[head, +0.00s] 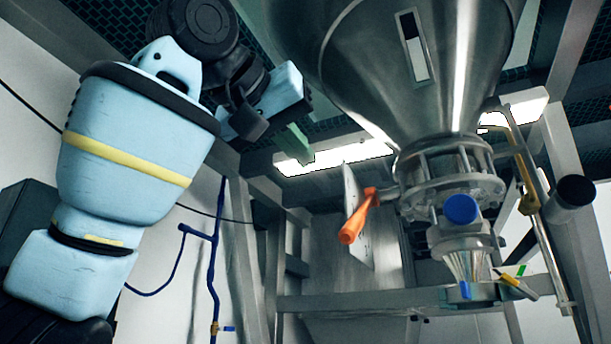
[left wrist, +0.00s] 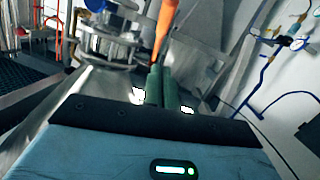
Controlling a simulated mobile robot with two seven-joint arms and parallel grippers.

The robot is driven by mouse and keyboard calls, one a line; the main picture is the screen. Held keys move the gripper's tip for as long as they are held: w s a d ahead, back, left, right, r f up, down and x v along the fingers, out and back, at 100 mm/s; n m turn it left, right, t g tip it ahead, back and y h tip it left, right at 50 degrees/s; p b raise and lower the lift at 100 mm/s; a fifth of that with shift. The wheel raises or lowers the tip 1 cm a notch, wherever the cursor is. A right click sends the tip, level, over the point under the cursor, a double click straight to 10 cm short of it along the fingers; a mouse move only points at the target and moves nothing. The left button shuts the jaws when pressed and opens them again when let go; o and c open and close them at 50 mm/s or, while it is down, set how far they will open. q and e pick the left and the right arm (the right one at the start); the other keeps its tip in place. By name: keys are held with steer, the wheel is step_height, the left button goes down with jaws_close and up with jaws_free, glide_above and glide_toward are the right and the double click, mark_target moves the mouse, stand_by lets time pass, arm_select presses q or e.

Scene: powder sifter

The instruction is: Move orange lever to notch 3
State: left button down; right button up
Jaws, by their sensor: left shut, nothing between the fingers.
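The orange lever (head: 358,216) sticks out toward the lower left from the side of the metal sifter's neck. A thin pale plate (head: 356,188) stands upright beside it; I cannot read any notch marks on it. My left gripper (head: 296,145) is up and to the left of the lever, with its green fingers shut and empty. In the left wrist view, the orange lever (left wrist: 164,32) appears just beyond the tips of the green fingers (left wrist: 162,78). In the head view a gap separates them. My right gripper is not in view.
The steel hopper (head: 400,60) fills the upper middle, with a flanged neck (head: 450,165) and a blue round cap (head: 461,209) below. Grey frame beams (head: 360,303) surround it. Blue pipes (head: 214,250) run along the left wall. There is open space below and left of the lever.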

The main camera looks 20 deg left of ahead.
arm_select(q)
glide_toward(350, 219)
steer(key=w+r, duration=0.3)
steer(key=shift+w+d+f, duration=0.25)
steer(key=shift+w+f, duration=0.5)
steer(key=shift+f, duration=0.2)
steer(key=shift+w+d+f, duration=0.2)
steer(key=shift+w+f, duration=0.5)
steer(key=shift+f, duration=0.25)
steer(key=shift+w, duration=0.1)
